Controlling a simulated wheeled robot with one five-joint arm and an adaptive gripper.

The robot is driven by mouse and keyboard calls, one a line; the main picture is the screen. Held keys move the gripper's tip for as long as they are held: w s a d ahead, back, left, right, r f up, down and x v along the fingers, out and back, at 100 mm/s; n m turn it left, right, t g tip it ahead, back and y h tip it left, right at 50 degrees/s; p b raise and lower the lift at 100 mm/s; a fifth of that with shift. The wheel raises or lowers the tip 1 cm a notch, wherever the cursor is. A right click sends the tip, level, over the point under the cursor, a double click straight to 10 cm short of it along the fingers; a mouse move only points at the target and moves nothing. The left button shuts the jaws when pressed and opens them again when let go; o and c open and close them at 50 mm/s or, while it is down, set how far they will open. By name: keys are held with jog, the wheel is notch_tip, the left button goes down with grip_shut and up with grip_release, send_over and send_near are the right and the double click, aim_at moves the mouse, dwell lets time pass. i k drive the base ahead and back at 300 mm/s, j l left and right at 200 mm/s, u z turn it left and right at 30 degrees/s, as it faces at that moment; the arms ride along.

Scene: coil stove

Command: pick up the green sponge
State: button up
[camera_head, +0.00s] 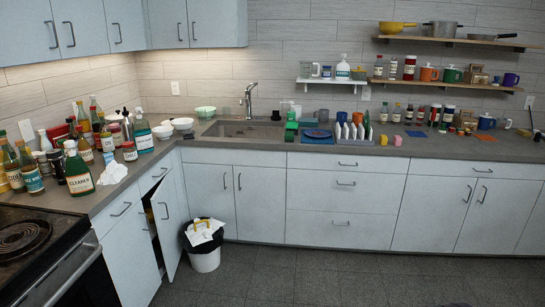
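A bright green item (291,127) stands on the counter just right of the sink, beside the blue drying mat. It is too small to tell whether it is a sponge, a bottle or both together. No other clearly green sponge can be made out. My gripper is not in view.
The sink (243,130) is set in the grey counter. Bottles crowd the left counter near the coil stove (22,238). A lower cabinet door (167,225) hangs open beside a trash bin (205,261). The middle floor (300,275) is clear.

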aim_at(288, 137)
jog(key=i+l, duration=0.1)
jog(key=i, duration=1.65)
jog(key=i+l+u, duration=0.1)
jog(key=i+u, duration=0.25)
jog(key=i+l+u, duration=0.25)
jog(key=i+u, duration=0.15)
jog(key=i+l+u, duration=0.55)
jog(key=l+u, duration=0.2)
jog(key=i+l+u, duration=0.35)
jog(key=l+u, duration=0.35)
jog(key=l, duration=0.25)
jog(key=i+l+u, duration=0.1)
jog(key=l+u, duration=0.3)
jog(key=l, duration=0.15)
